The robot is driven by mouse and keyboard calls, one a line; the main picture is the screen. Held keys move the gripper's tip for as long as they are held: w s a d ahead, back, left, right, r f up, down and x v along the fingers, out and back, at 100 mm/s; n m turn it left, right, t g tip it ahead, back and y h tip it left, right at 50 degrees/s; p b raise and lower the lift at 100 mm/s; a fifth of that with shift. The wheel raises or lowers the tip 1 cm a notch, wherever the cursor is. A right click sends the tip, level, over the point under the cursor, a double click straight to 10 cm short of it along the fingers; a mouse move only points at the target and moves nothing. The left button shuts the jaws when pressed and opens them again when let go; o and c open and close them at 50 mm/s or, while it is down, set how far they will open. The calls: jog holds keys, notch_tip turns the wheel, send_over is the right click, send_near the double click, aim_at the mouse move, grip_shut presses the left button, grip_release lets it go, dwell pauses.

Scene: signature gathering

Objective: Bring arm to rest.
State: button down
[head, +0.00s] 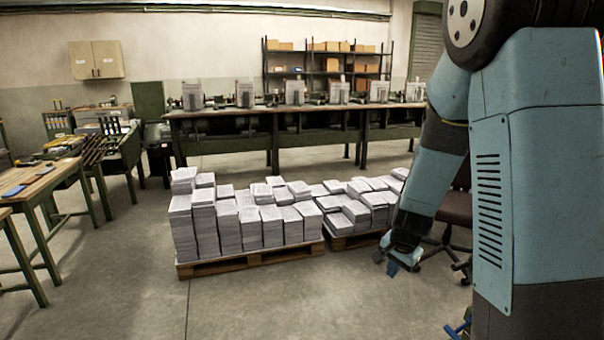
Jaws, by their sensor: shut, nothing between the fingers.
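My arm hangs down on the right side of the head view, beside my blue-grey body. My gripper (393,267) is at its lower end, small and dark with blue parts, pointing down above the concrete floor. It is shut and holds nothing. It is in front of the right pallet's paper stacks in the picture and left of a dark office chair (458,207). Its fingertips are small and hard to make out. My body hides part of the chair.
Paper stacks (243,222) stand on a wooden pallet (250,263), with a second loaded pallet (352,240) to its right. A long workbench (290,110) is behind; tables (40,185) stand left. The front floor (290,310) is clear.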

jog(key=s+r+n+t, duration=0.2)
jog(key=s+r+n, duration=0.7)
jog(key=s+r, duration=1.4)
notch_tip(320, 180, up, 3)
jog(key=shift+a+f, duration=0.1)
jog(key=shift+a, duration=0.3)
jog(key=shift+s, duration=0.25)
